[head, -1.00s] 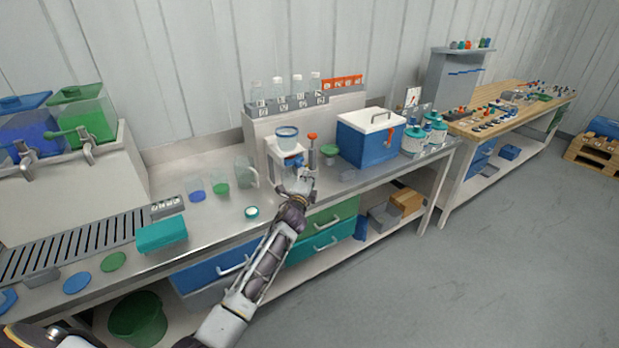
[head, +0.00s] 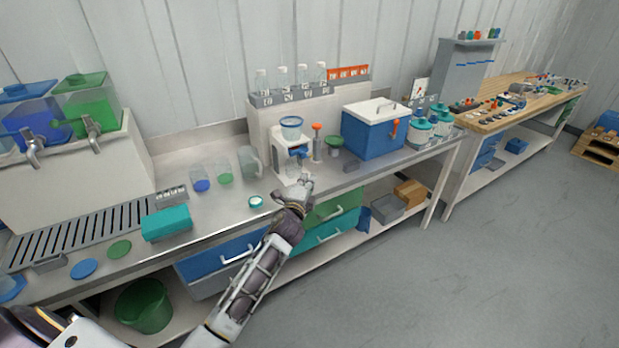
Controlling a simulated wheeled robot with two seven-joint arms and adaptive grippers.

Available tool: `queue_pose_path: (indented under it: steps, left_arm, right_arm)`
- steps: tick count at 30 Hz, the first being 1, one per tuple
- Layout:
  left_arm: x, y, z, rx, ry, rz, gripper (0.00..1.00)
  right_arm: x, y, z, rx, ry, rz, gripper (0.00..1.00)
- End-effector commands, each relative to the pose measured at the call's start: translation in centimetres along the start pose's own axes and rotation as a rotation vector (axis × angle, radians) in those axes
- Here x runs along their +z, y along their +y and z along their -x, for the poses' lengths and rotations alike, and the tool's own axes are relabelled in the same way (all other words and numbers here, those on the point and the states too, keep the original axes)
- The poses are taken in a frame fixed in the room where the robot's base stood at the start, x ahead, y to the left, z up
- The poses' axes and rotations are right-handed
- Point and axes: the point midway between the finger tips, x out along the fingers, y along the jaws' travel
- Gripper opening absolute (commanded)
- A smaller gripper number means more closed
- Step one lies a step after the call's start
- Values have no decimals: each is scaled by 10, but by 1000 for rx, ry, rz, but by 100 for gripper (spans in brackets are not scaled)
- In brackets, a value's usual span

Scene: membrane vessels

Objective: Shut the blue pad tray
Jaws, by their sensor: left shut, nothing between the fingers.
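A white stand (head: 281,163) on the steel bench holds a clear blue-rimmed cup (head: 291,128). A small blue part (head: 299,153) sits in the stand below the cup and may be the blue pad tray; how far it is open is too small to tell. A blue drawer (head: 222,262) is under the bench. My left gripper (head: 305,181) is shut and empty, in front of the stand and just below the small blue part. I cannot tell whether it touches the stand. My right gripper is not in view.
An orange-topped post (head: 317,142) and a green funnel-like piece (head: 335,146) stand right of the white stand. A blue cooler box (head: 372,138) is further right. Clear beakers (head: 249,161) and a teal box (head: 166,223) stand to the left.

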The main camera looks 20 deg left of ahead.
Motion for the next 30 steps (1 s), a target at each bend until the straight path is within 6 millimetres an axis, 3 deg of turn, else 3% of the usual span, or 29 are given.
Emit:
queue_pose_path:
  steps: [9,30]
  left_arm:
    - [0,0,14,1,0,0,0]
    - [0,0,14,0,0,36,0]
  right_arm:
    - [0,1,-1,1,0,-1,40]
    - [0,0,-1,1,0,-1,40]
